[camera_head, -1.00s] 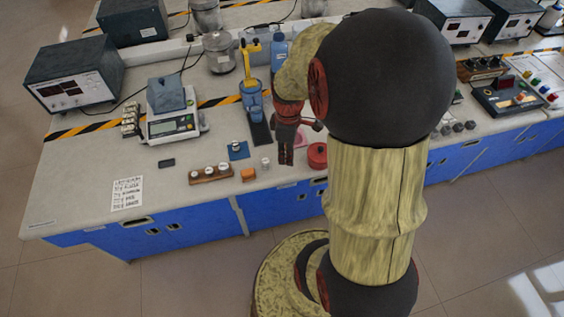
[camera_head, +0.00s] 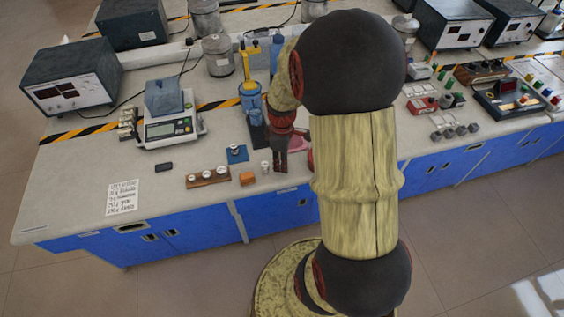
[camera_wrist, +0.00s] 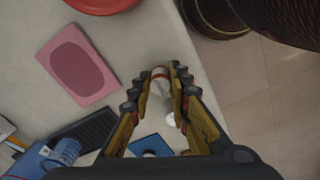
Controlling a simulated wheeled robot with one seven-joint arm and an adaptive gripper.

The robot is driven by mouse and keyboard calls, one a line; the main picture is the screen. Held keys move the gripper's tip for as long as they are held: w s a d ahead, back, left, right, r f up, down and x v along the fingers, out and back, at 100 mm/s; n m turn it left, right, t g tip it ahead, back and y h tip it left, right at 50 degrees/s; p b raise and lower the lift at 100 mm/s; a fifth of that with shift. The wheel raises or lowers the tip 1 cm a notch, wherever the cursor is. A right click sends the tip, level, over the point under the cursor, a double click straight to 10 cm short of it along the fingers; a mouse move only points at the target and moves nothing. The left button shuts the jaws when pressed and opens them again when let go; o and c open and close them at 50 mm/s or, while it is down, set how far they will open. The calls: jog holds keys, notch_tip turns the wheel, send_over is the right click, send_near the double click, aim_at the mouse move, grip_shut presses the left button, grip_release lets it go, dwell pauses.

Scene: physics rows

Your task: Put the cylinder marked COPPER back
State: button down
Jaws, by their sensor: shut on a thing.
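My gripper (camera_head: 280,170) hangs above the bench near its front edge, to the right of the wooden rack. In the wrist view, my gripper (camera_wrist: 160,80) is shut on a small cylinder (camera_wrist: 160,73) with a copper-coloured edge; no marking on it is legible. A pale cylinder (camera_head: 265,167) stands on the bench between the orange block (camera_head: 248,179) and my gripper. Another small cylinder (camera_head: 235,147) stands on a blue mat (camera_head: 241,157) behind the rack.
A pink mat (camera_wrist: 75,62) lies beside my gripper; a red round container (camera_wrist: 100,4) is beyond it. A balance (camera_head: 170,132) and a written sheet (camera_head: 122,198) are on the left. A blue-and-yellow device (camera_head: 250,90) stands behind.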

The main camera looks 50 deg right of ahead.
jog(key=shift+f, duration=0.15)
jog(key=c, duration=1.7)
grip_release()
jog(key=shift+o, duration=0.2)
notch_tip(320, 180, up, 12)
jog(key=p, duration=0.4)
jog(key=a+r+m+t, duration=0.3)
jog(key=a+r, duration=0.9)
jog(key=a, duration=0.1)
jog(key=s+a+r+m+t, duration=0.2)
jog(key=s+a+r+m, duration=0.1)
jog(key=s+a+r, duration=0.2)
jog(key=s+a, duration=0.2)
jog(key=a, duration=0.2)
jog(key=shift+s+a+r+t, duration=0.3)
jog(key=shift+a+r, duration=0.05)
jog(key=shift+a, duration=0.05)
